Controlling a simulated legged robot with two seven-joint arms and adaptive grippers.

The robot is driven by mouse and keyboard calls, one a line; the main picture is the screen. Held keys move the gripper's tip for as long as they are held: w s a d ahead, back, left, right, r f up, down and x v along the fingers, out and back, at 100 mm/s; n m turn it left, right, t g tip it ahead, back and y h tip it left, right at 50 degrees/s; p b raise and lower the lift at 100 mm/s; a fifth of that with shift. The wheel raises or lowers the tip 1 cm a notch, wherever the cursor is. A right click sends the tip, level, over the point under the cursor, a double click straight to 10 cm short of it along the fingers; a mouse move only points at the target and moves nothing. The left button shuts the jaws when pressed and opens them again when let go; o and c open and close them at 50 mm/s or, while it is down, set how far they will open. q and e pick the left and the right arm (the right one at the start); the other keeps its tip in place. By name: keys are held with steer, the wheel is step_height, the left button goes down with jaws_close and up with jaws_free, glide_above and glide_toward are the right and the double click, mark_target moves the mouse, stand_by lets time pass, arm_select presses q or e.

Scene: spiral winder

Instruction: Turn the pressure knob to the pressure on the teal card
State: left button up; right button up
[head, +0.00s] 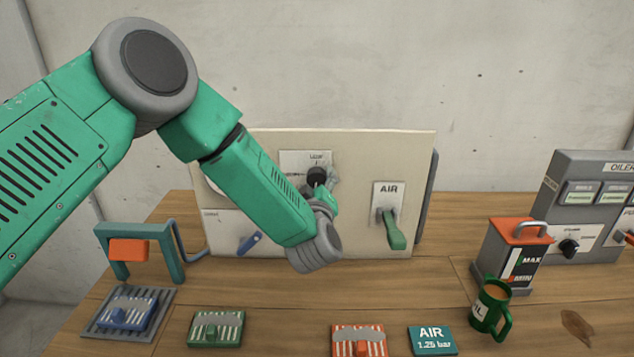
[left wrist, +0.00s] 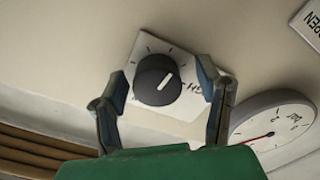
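The black knob (head: 317,178) with a white pointer line sits on a white plate on the upright cream panel (head: 360,150). It also shows large in the left wrist view (left wrist: 158,80). My left gripper (head: 325,196) is at the panel, and its two fingers (left wrist: 165,90) stand open on either side of the knob, with a small gap visible on each side. A round gauge (left wrist: 272,125) with a red needle and "bar" on its dial shows beside it in the wrist view. The teal card (head: 432,341) reads "AIR 1.25 bar". My right gripper is not in view.
A green AIR lever (head: 393,229) is right of the knob, and a blue lever (head: 249,243) is lower left.

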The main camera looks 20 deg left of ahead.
arm_select(q)
steer(key=shift+r, duration=0.15)
steer(key=shift+s, duration=0.2)
steer(key=v, duration=1.1)
steer(key=shift+s+d, duration=0.15)
steer(key=shift+s, duration=0.05)
